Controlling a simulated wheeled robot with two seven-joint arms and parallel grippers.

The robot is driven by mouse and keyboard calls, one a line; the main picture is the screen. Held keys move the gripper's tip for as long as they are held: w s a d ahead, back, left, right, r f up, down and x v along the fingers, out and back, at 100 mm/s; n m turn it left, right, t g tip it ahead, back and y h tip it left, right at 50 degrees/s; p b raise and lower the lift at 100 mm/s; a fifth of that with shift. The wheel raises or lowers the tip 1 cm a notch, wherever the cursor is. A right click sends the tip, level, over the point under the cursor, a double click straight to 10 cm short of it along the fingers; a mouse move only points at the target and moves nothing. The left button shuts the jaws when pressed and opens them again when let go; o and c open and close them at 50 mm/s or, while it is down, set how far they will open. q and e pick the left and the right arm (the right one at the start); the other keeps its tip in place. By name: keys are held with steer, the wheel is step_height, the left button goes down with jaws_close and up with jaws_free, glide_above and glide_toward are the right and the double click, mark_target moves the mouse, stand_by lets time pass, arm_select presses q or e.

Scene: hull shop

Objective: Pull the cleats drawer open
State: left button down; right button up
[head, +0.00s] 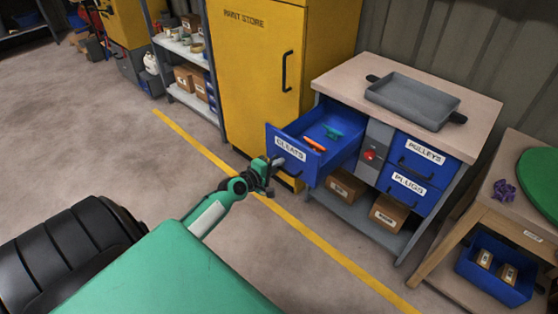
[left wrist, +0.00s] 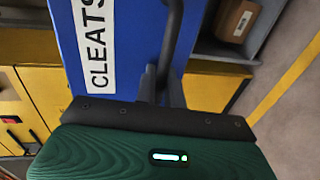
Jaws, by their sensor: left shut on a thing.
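The blue cleats drawer (head: 300,172) is pulled well out of the workbench cabinet in the head view. Its white CLEATS label (head: 290,148) also shows in the left wrist view (left wrist: 97,45). An orange cleat (head: 313,143) and a teal cleat (head: 333,132) lie inside it. My left gripper (head: 268,172) is at the drawer's front and shut on its dark handle, which runs between the fingers in the left wrist view (left wrist: 172,45). The fingertips are partly hidden. My right gripper is not in view.
The bench top (head: 335,80) holds a grey tray (head: 412,100). The pulleys drawer (head: 424,153) and plugs drawer (head: 408,186) are shut. A yellow paint store cabinet (head: 255,75) stands left of the bench. A side table with a green disc (head: 542,180) stands at right. Floor at left is clear.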

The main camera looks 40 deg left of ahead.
arm_select(q)
steer(key=c, duration=1.9)
jaws_free()
steer(key=shift+c, duration=0.2)
steer(key=shift+o, duration=0.3)
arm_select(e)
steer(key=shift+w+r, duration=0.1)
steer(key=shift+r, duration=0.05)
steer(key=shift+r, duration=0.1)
arm_select(q)
steer(key=v, duration=1.3)
steer(key=shift+s, duration=0.35)
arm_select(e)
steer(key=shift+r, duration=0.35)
arm_select(q)
steer(key=shift+a, duration=0.15)
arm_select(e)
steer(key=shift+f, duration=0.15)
